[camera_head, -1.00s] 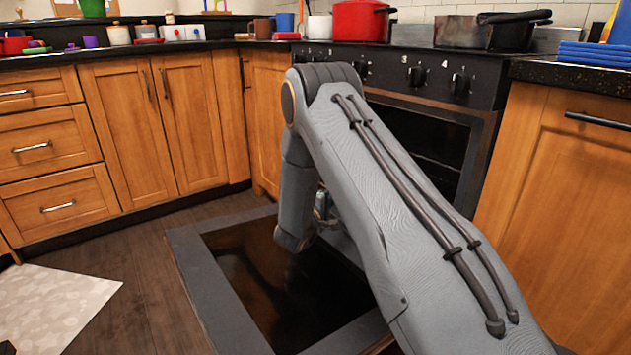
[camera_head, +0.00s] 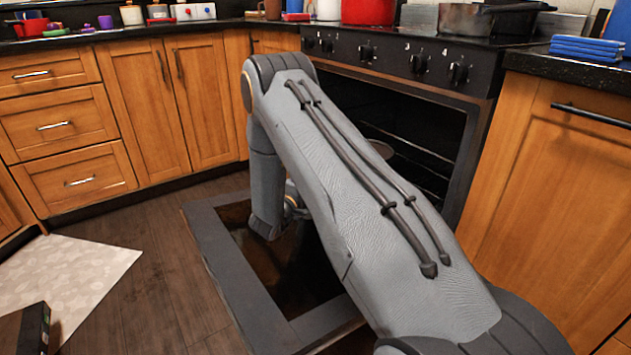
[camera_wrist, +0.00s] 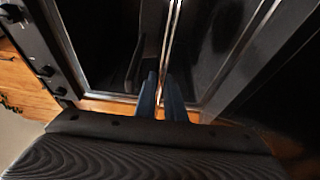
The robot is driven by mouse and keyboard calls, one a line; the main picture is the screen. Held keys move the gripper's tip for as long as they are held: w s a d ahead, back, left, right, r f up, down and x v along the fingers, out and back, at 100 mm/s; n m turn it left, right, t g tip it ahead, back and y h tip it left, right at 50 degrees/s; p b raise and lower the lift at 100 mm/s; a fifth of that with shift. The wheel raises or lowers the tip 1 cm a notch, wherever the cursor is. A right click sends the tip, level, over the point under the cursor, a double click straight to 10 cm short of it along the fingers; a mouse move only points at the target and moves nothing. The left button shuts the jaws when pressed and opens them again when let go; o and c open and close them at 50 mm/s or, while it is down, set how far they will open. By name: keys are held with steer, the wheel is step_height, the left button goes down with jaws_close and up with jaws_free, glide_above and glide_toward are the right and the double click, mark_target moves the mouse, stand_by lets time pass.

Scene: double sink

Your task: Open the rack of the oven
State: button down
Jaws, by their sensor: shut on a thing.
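The oven (camera_head: 463,112) has its door (camera_head: 232,275) lowered flat in front of the dark cavity. Thin pale rack lines (camera_head: 425,178) show inside the cavity, partly covered by my arm. In the wrist view, my gripper (camera_wrist: 161,97) has its two dark fingers close together around a thin shiny bar (camera_wrist: 168,42), which looks like an edge of the rack. The bar runs up the picture between the fingertips. The head view hides my gripper behind my arm, so how far the rack stands out cannot be told.
Wooden cabinets (camera_head: 75,125) line the left, and another (camera_head: 560,170) stands right of the oven. A red pot (camera_head: 368,10) sits on the stove. A pale mat (camera_head: 80,280) and a dark box (camera_head: 25,330) are at the lower left. The floor left of the door is clear.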

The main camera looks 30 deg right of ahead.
steer(key=c, duration=2.1)
jaws_free()
steer(key=shift+a, duration=0.1)
steer(key=shift+p+v, duration=1)
steer(key=shift+v, duration=2.9)
